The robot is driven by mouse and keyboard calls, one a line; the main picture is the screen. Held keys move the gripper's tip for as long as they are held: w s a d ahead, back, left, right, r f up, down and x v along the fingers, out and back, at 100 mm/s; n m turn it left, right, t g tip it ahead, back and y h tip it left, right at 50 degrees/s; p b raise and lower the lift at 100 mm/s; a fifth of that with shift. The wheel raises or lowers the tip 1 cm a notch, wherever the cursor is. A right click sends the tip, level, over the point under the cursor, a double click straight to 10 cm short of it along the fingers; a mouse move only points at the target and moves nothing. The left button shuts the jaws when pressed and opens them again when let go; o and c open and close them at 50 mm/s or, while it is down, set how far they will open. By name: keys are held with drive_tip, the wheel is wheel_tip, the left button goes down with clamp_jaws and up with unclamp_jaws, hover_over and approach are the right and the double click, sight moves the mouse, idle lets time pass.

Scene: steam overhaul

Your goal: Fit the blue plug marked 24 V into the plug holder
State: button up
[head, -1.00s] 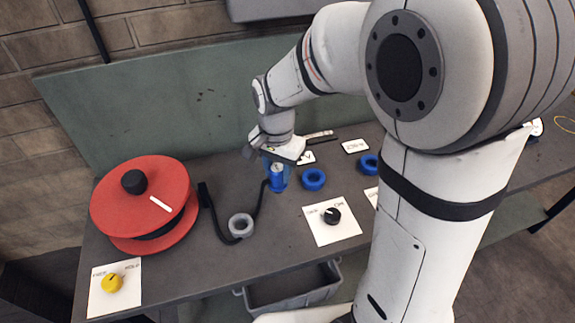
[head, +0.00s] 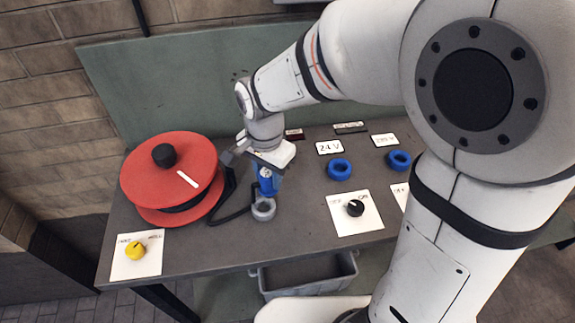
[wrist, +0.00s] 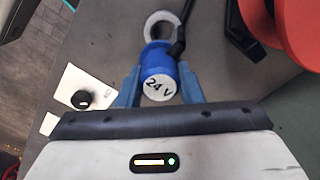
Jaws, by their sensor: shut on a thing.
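The blue plug (head: 266,185) is held upright between the fingers of my gripper (head: 267,178). In the wrist view my gripper (wrist: 158,83) is shut on the blue plug (wrist: 157,66), whose white end reads "24 V". A grey ring (head: 263,209), which looks like the plug holder, stands on the table just in front of the plug. It also shows in the wrist view (wrist: 161,28), just beyond the plug. The plug looks close to the ring but not in it; its height above the table is hard to tell.
A black cable (head: 229,195) runs from the red reel (head: 168,168), at left, towards the plug. Cards with a black knob (head: 355,208) and yellow knob (head: 136,250) lie in front.

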sight(262, 189)
drive_tip(key=shift+s+a, duration=0.45)
drive_tip(key=shift+a, duration=0.3)
drive_tip(key=shift+f+b, duration=2.25)
drive_tip(key=shift+f, duration=0.7)
drive_tip(key=o, duration=1.1)
drive_tip(key=shift+o, duration=0.2)
wheel_tip(262, 189, up, 8)
drive_tip(key=shift+f, duration=0.1)
drive_tip(key=s+d+n+t, duration=0.1)
drive_tip(key=s+d+n, duration=0.2)
drive_tip(key=d, duration=0.7)
drive_tip(key=s+d+n+t, duration=0.1)
drive_tip(key=s+d+n, duration=0.2)
drive_tip(key=d, duration=0.8)
drive_tip(key=shift+s+d+r+n+t, duration=0.15)
drive_tip(key=shift+s+r+n+t, duration=0.2)
drive_tip(key=shift+s, duration=0.25)
